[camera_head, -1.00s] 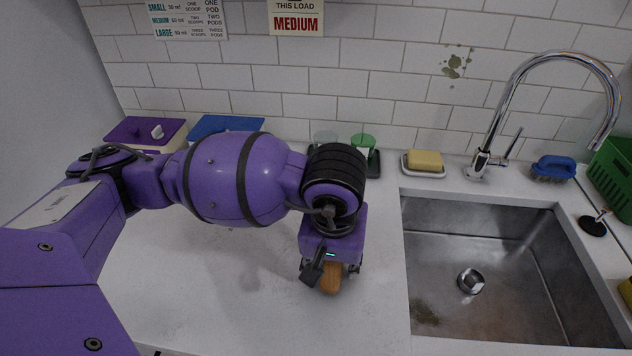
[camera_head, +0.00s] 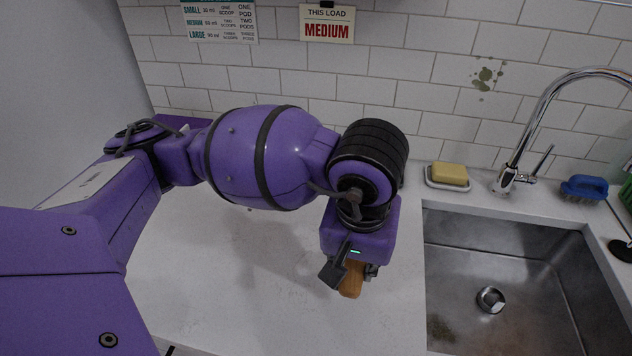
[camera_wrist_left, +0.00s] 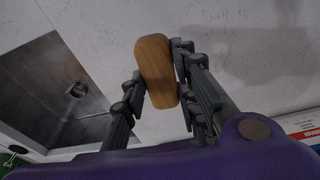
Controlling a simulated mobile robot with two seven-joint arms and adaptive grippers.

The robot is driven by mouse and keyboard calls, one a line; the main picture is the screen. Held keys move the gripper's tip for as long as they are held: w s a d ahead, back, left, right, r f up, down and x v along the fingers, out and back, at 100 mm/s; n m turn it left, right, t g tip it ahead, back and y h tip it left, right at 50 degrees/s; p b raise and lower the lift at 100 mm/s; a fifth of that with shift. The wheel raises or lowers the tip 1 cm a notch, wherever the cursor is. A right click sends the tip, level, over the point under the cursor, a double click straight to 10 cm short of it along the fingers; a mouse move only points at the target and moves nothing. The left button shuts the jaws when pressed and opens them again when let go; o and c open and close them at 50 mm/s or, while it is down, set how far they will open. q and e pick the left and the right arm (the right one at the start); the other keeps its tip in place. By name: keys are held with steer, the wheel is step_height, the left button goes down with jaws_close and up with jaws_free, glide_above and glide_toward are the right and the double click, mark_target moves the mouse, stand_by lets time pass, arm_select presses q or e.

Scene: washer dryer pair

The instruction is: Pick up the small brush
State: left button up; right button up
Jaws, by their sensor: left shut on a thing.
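The small brush (camera_head: 351,280) shows as a light-brown wooden block under my left gripper (camera_head: 350,272) in the head view. In the left wrist view the brush (camera_wrist_left: 156,70) lies between the two fingers of my left gripper (camera_wrist_left: 158,88), and they are shut on it. Its bristles are not visible. The gripper is over the white counter, left of the sink; the gap beneath the brush cannot be told. My right gripper is not in view.
The steel sink (camera_head: 462,225) with its curved tap (camera_head: 540,115) is to the right. A yellow sponge on a dish (camera_head: 447,175) and a blue scrub brush (camera_head: 584,188) stand behind it. The counter (camera_head: 235,290) left of the gripper is clear.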

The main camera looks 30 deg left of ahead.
arm_select(q)
steer(key=s+d+r+p, duration=0.5)
steer(key=s+d+r, duration=0.1)
steer(key=s, duration=0.4)
steer(key=shift+s+r, duration=0.25)
steer(key=shift+r, duration=0.5)
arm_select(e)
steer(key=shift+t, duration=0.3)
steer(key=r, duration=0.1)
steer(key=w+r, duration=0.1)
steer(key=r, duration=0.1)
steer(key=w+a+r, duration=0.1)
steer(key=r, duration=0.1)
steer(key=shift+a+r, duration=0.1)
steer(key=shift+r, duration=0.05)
arm_select(q)
steer(key=o, duration=0.4)
steer(key=shift+c, duration=1.2)
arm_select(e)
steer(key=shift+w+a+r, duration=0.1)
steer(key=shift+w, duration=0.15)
